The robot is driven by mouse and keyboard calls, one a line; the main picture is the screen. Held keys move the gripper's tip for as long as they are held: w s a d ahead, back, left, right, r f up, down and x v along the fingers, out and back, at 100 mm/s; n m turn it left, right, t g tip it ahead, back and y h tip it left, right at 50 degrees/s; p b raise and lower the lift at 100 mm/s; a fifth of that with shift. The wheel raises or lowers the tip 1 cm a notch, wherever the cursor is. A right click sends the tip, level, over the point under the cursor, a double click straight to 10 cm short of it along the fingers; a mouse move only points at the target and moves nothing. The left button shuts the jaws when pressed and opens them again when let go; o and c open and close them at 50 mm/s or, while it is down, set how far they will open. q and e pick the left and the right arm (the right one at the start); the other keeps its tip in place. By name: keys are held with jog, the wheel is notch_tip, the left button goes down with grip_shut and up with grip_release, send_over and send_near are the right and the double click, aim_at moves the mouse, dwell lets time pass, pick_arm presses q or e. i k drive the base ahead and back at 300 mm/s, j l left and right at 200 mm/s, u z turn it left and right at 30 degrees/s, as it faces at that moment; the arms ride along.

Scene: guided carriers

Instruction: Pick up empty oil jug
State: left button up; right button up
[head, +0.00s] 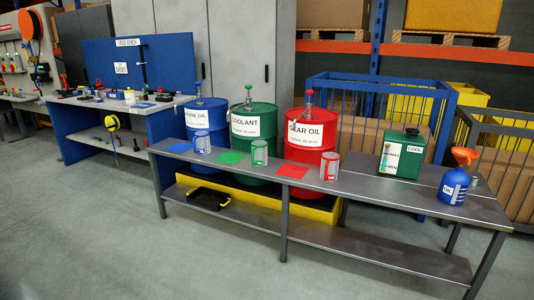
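A small blue jug (454,187) with a white label reading OIL stands upright at the right end of the grey metal bench (345,188). An orange funnel-like top (464,156) sits on it. I cannot see whether it is empty. Neither of my grippers is in view, and nothing touches the jug.
A green can (402,155) stands left of the jug. Three drums, one red (309,144), stand behind. The floor (130,235) in front is clear.

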aim_at(201, 139)
jog(key=i+u, duration=0.2)
jog(key=i, duration=0.4)
jog(key=i+u, duration=0.2)
jog(key=i, duration=0.45)
jog(key=i+l+u, duration=0.2)
jog(key=i, duration=0.4)
